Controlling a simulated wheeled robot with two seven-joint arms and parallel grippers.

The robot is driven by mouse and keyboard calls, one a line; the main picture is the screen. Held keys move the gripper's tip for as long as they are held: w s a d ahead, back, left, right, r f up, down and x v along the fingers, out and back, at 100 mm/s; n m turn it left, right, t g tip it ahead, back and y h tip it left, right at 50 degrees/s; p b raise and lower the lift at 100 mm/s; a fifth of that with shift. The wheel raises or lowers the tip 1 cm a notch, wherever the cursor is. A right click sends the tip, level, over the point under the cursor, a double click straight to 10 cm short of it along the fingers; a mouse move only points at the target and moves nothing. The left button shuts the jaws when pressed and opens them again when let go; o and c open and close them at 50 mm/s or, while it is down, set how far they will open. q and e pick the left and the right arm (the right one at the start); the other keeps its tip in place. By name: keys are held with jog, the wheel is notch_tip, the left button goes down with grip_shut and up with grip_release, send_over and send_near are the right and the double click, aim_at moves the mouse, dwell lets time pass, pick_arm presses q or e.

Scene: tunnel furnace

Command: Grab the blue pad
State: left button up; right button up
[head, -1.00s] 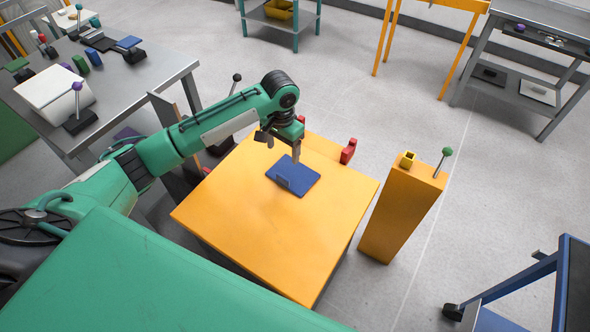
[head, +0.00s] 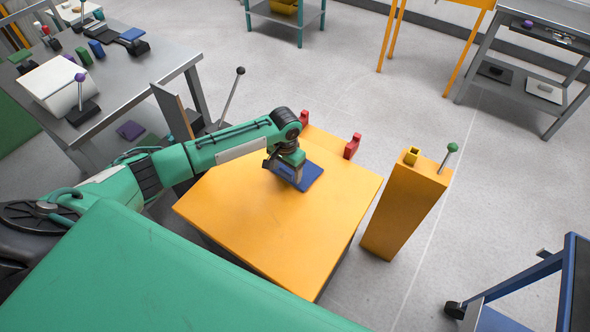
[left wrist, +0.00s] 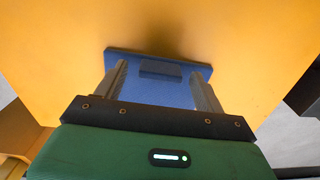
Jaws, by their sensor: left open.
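The blue pad (head: 312,176) lies flat on the orange table top (head: 270,235), towards its far side. In the left wrist view the blue pad (left wrist: 160,92) has a small raised darker block (left wrist: 160,70) on it. My left gripper (head: 284,176) is over the pad and hides part of it. In the left wrist view my left gripper (left wrist: 158,82) is open, with its two fingers apart over the pad, one on each side of the raised block. Whether the fingertips touch the pad I cannot tell. My right gripper is not in view.
Two red brackets stand at the table's far edge; the right one (head: 352,146) shows clearly. An orange pillar (head: 405,210) with a green-knobbed lever (head: 449,155) stands to the right. A grey bench (head: 150,75) with several items is at left. The table's near part is clear.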

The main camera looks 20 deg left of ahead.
pick_arm(q)
jog(key=shift+f, duration=0.2)
jog(key=c, duration=1)
jog(key=shift+c, duration=0.4)
jog(key=shift+r, duration=0.15)
